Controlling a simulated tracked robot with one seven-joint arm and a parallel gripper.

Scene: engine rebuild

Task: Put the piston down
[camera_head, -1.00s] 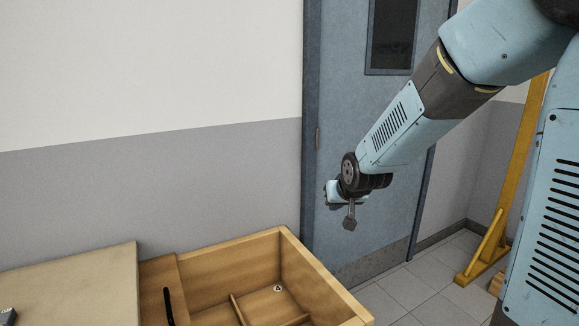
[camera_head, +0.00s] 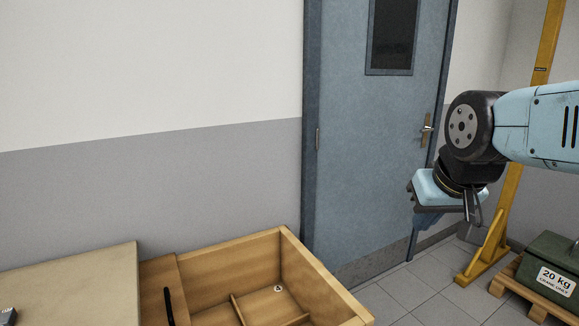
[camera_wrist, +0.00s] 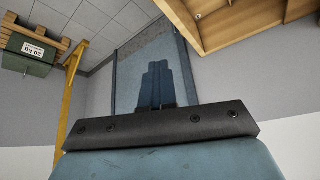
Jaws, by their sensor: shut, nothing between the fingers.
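No piston can be clearly made out in any view. My gripper (camera_head: 428,217) hangs in front of the blue door, well to the right of and above the wooden crate. In the wrist view its dark fingers (camera_wrist: 156,86) are together with nothing between them. The open wooden crate (camera_head: 338,293) has inner dividers. A small pale, ring-like thing (camera_head: 278,288) is inside it, too small to identify. A grey metal thing (camera_head: 8,316) is cut off at the lower left edge, so I cannot tell what it is.
A tan tabletop (camera_head: 70,285) lies left of the crate. The blue door (camera_head: 365,150) stands behind. A yellow frame (camera_head: 487,250) and a green 20 kg crate (camera_head: 552,262) on a wooden pallet are at right. Tiled floor between them is clear.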

